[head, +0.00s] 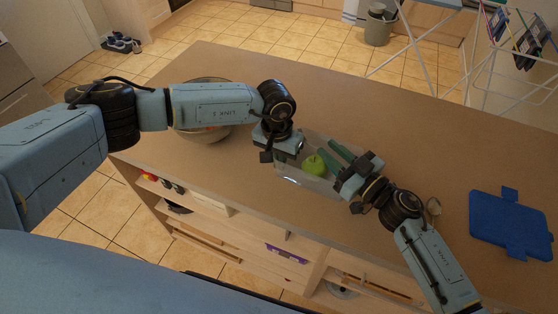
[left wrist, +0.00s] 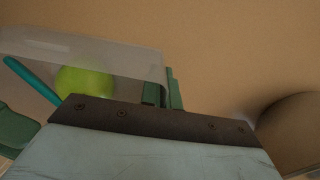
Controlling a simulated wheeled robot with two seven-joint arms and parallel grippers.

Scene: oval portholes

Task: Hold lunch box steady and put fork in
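The clear lunch box (head: 291,176) stands on the counter with a green apple (head: 314,165) in it. In the left wrist view the box (left wrist: 110,55) and apple (left wrist: 84,82) show at the left. My left gripper (head: 293,150) is at the box's left end, its two fingers (left wrist: 162,92) close together on either side of the wall. My right gripper (head: 335,156) is over the box's right part, its green fingers apart. A teal stick (left wrist: 30,80), likely the fork's handle, lies slanted beside the apple; I cannot make it out in the head view.
A round bowl (head: 205,133) stands behind my left forearm. A blue board (head: 510,224) lies at the right of the counter (head: 400,130). A small spoon-like item (head: 433,206) shows beside my right wrist. The counter behind the box is clear.

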